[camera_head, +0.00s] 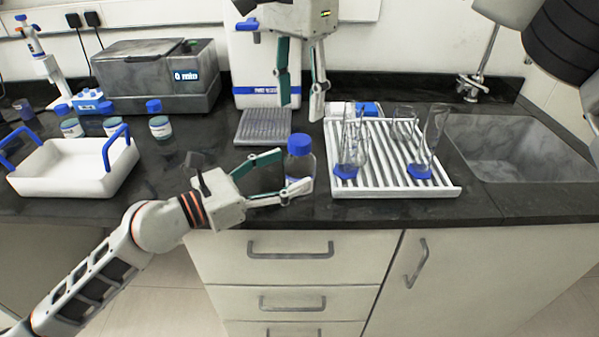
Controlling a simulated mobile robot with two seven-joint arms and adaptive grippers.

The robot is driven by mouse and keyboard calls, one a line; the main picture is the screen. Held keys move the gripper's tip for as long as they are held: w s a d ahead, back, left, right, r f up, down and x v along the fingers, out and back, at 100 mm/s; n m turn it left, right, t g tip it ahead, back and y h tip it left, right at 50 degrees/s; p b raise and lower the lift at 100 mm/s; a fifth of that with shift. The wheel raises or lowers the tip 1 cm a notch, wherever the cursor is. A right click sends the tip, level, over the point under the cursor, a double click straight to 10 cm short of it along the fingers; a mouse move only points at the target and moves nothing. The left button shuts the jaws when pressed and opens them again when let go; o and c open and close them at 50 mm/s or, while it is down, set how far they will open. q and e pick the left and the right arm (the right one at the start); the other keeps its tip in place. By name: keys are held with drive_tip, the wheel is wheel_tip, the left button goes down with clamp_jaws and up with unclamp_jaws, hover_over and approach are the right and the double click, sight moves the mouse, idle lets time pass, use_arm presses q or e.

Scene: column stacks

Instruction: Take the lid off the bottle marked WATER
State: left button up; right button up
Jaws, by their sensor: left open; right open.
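A clear bottle (303,168) with a blue lid (299,144) stands upright near the counter's front edge, left of the drying rack. Its label is too small to read. My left gripper (296,171) is open, coming from the left, with its fingers at the bottle's sides, below the lid. I cannot tell whether they touch it. My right gripper (302,110) is open and empty, pointing down above the bottle and its lid, in front of the white dispenser.
A white rack (447,190) with glassware on blue bases stands to the right, beside the sink (520,147). A white tray (70,185) with blue handles is at left. Several small blue-lidded jars (160,127) stand behind it, near a grey machine (155,75).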

sight(299, 165)
use_arm(q)
drive_tip(key=shift+x, duration=1.85)
use_arm(e)
drive_tip(key=shift+w+f, duration=0.1)
